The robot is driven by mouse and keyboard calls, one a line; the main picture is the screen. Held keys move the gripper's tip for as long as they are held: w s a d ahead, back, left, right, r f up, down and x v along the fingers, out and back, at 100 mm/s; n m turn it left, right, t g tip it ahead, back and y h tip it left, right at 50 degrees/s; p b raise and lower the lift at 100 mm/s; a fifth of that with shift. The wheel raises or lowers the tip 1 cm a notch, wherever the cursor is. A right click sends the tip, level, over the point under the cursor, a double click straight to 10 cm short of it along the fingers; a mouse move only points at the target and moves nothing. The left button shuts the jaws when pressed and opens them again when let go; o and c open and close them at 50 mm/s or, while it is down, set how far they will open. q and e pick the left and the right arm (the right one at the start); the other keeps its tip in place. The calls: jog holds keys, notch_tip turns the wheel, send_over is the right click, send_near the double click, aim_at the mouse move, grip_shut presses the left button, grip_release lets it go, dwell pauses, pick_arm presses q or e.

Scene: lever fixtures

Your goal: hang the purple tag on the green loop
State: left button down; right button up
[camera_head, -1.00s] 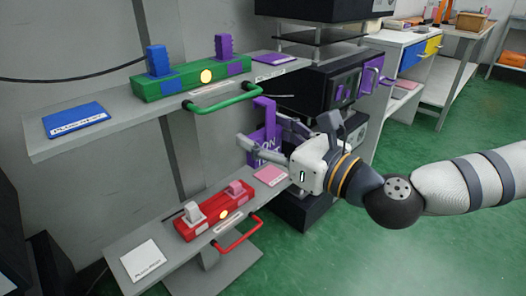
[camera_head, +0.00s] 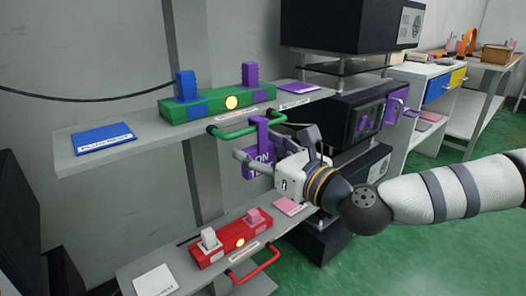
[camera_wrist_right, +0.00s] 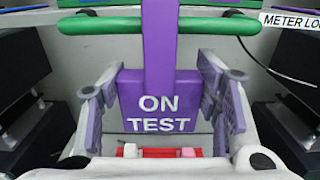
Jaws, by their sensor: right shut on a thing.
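The purple tag (camera_head: 251,168), marked "ON TEST" in the right wrist view (camera_wrist_right: 160,98), has a flat plate and a tall stem ending in a hook-like top. My right gripper (camera_head: 259,162) is shut on the tag, with fingers at both sides of the plate. The stem crosses in front of the green loop (camera_wrist_right: 100,26) in the wrist view. The stem's top is cut off there, so I cannot tell whether it hooks over the bar. My left gripper is not in view.
The upper shelf carries a green block (camera_head: 205,106) with blue and purple levers and a blue plate (camera_head: 103,138). Below are a red block (camera_head: 222,243) and red loop (camera_head: 262,266). Black cabinets (camera_head: 350,110) stand close behind my right arm.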

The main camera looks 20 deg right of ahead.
jog(key=o, duration=1.2)
